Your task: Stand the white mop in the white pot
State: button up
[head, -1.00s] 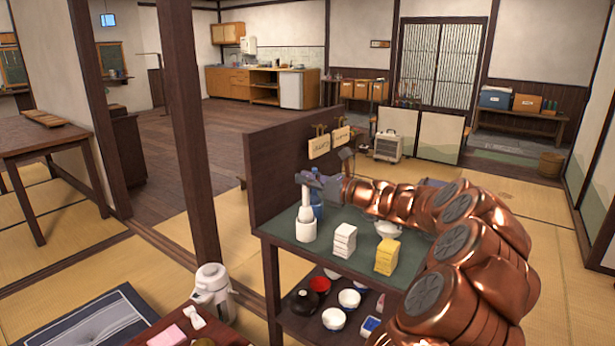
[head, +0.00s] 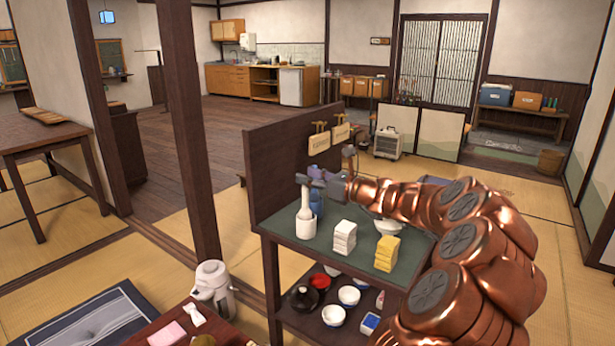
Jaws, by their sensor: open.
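The white mop (head: 306,199) stands upright with its lower end inside the white pot (head: 306,230). The pot stands on the green top of the dark shelf unit, near its left end. My gripper (head: 303,180) is open at the top of the mop's handle, with its fingers pointing left. Whether the fingers still touch the handle cannot be told at this size. The mop's lower end is hidden by the pot.
White (head: 343,238) and yellow (head: 387,254) stacks and a white bowl (head: 388,226) share the shelf top (head: 318,250). A dark back panel (head: 277,172) rises behind.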

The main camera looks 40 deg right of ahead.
jog(key=v, duration=1.1)
dwell(0.7)
